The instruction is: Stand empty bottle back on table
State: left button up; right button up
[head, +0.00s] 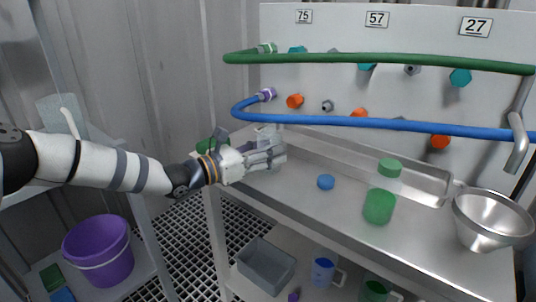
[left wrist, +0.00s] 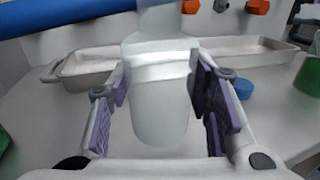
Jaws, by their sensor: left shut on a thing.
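The empty bottle (left wrist: 160,112) is pale and translucent. In the left wrist view it is upright between the two finger pads of my left gripper (left wrist: 162,98), with its narrower top cut off by the frame. In the head view my left gripper (head: 270,155) reaches from the left over the left end of the steel table (head: 300,205), shut on the bottle, which is mostly hidden there. I cannot tell whether the bottle's base touches the table. A blue cap (head: 326,182) lies on the table to the right of the gripper. My right gripper is not in view.
A clear bottle with green contents (head: 379,207), a steel bowl (head: 492,218) and a shallow metal tray (head: 430,182) stand on the table. Blue (head: 380,125) and green (head: 380,59) hoses cross above. A grey bin (head: 266,266) sits on the lower shelf.

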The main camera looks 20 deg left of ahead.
pick_arm(q)
jog(key=shift+f, duration=0.3)
jog(key=shift+f, duration=0.15)
jog(key=o, duration=1.3)
jog(key=shift+c, duration=0.2)
